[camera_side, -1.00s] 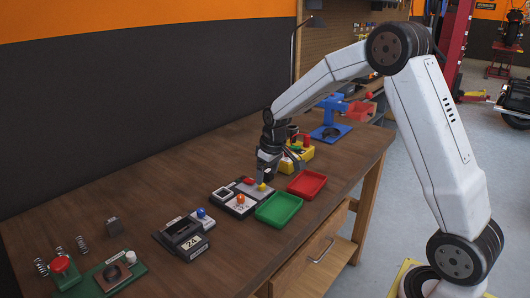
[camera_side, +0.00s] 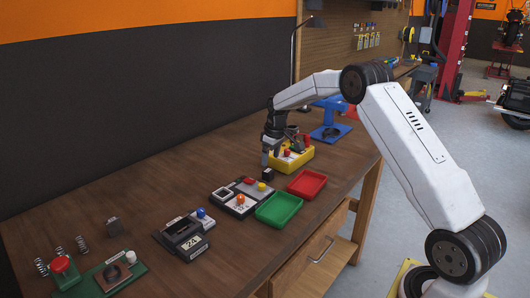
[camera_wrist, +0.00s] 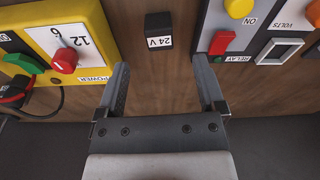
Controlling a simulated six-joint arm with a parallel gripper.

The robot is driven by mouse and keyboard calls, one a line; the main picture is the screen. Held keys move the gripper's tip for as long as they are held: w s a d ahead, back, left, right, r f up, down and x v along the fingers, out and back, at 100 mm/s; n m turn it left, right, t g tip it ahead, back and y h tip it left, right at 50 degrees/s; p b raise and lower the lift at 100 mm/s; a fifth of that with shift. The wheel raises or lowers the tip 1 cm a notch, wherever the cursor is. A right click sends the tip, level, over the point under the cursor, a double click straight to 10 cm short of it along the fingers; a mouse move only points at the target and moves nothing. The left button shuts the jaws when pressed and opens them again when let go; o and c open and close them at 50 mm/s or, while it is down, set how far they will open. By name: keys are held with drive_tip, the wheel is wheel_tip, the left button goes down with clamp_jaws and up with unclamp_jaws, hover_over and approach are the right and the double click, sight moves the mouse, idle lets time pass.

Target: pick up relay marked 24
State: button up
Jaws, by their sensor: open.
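The relay marked 24 is a small black block (camera_wrist: 158,24) with a white "24 V" label on its near face. It stands on the wooden bench, ahead of my gripper (camera_wrist: 167,84) and between the fingers' lines in the wrist view. My gripper is open and empty, its two dark fingers apart. In the side view the relay (camera_side: 268,174) shows as a small dark block just below my gripper (camera_side: 270,158), close to the yellow power box (camera_side: 297,161). I cannot tell the exact gap.
The yellow power box (camera_wrist: 60,50) with red knob and cable is at left in the wrist view. The relay test board (camera_wrist: 232,45) is at right. Green (camera_side: 279,209) and red (camera_side: 307,184) trays lie at the bench's front. Bare wood lies behind.

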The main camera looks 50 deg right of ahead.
sight(268, 171)
drive_tip(key=shift+w+f, duration=0.15)
drive_tip(key=shift+f, duration=0.9)
drive_tip(key=shift+f, duration=0.1)
drive_tip(key=shift+w+f, duration=0.25)
drive_tip(key=shift+f, duration=1)
drive_tip(key=shift+w+f, duration=0.2)
drive_tip(key=shift+f, duration=1)
clamp_jaws()
